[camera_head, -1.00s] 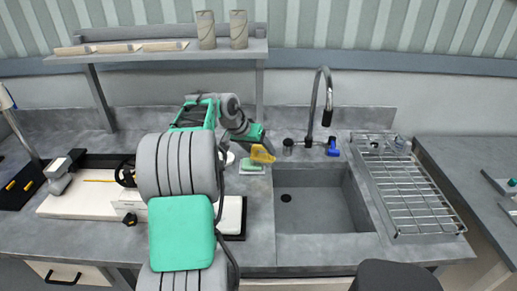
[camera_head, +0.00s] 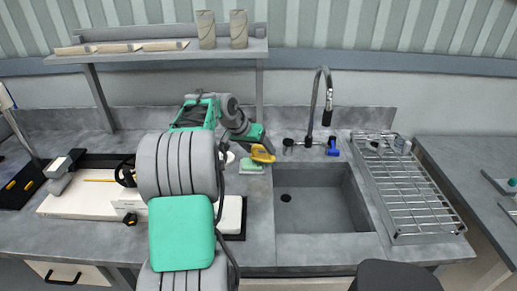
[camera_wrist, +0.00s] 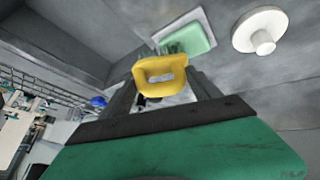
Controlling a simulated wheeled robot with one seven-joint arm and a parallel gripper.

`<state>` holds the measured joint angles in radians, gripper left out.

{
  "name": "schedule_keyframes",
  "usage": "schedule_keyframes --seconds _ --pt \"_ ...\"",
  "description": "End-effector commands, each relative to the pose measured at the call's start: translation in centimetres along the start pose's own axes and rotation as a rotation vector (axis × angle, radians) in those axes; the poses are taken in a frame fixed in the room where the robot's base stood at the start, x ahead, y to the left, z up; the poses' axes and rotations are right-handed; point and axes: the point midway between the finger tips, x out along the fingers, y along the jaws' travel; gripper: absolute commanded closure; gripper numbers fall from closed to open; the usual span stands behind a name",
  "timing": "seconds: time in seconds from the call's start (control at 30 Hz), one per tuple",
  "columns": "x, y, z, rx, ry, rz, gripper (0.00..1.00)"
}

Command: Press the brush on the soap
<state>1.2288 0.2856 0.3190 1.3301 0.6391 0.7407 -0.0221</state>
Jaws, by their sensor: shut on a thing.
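My gripper (camera_head: 256,146) is shut on a yellow brush (camera_head: 263,155) beside the sink's back left corner. In the wrist view, the brush (camera_wrist: 160,77) has a looped yellow handle between my fingers (camera_wrist: 160,92). Its green bristles (camera_wrist: 173,49) point toward the pale green soap (camera_wrist: 199,39). The soap lies on a light dish (camera_wrist: 208,18). In the head view the soap (camera_head: 248,163) is just left of and below the brush, partly covered. The bristles overlap the soap's near edge in the wrist view; I cannot tell whether they touch it.
A white round piece with a knob (camera_wrist: 260,32) lies near the dish. A blue object (camera_head: 333,147) stands by the faucet. A wire drying rack (camera_head: 412,190) is farther right.

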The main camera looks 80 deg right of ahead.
Motion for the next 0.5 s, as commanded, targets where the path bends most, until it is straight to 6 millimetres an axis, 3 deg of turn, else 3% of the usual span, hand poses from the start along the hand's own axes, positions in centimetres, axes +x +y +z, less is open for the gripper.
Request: schedule_keyframes --seconds 0.17,0.5 --pt "0.0 0.0 0.2 -0.003 -0.006 0.002 0.66" --pt "-2.8 0.8 -1.6 -0.002 -0.003 0.001 0.66"
